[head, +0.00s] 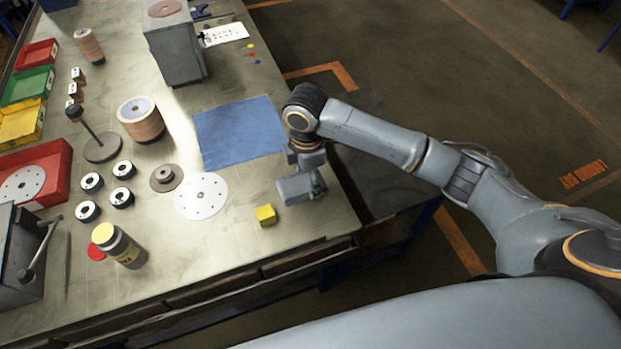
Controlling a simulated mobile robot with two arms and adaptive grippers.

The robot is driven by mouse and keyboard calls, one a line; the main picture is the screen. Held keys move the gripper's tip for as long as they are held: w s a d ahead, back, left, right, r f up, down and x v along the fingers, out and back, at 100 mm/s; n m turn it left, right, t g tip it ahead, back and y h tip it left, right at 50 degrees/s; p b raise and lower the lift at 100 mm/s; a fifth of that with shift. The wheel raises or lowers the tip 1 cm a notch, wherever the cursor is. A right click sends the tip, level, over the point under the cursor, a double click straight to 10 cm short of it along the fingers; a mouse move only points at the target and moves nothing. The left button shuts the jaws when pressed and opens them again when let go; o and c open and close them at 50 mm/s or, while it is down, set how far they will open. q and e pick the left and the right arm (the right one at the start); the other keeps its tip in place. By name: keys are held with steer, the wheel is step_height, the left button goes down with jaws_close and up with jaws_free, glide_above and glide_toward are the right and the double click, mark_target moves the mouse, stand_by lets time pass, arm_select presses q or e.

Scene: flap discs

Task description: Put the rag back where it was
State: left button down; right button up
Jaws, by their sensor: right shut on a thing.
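My right gripper (306,172) is over the table's right part, just right of a flat blue cloth (238,132). I cannot tell from this view whether that grey thing is a folded rag. The blue cloth lies spread flat on the table, its corners square, and the gripper appears apart from it. My left gripper is not in view.
A white perforated disc (201,196), a yellow-capped bottle (118,245), and a stack of discs (141,119) stand farther left. A grey block-shaped stand (176,48) is behind the cloth. The table's right edge is near.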

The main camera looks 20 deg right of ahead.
steer(key=w+f, duration=0.1)
steer(key=w+d+f, duration=0.1)
steer(key=f, duration=0.1)
steer(key=shift+w+d+f+p, duration=0.15)
steer(key=shift+w+f+p, duration=0.05)
steer(key=shift+w+p, duration=0.1)
steer(key=shift+f, duration=1.6)
steer(key=shift+f, duration=0.1)
steer(key=o, duration=1)
step_height(320, 180, up, 12)
steer(key=shift+r+b, duration=0.15)
steer(key=shift+b, duration=0.65)
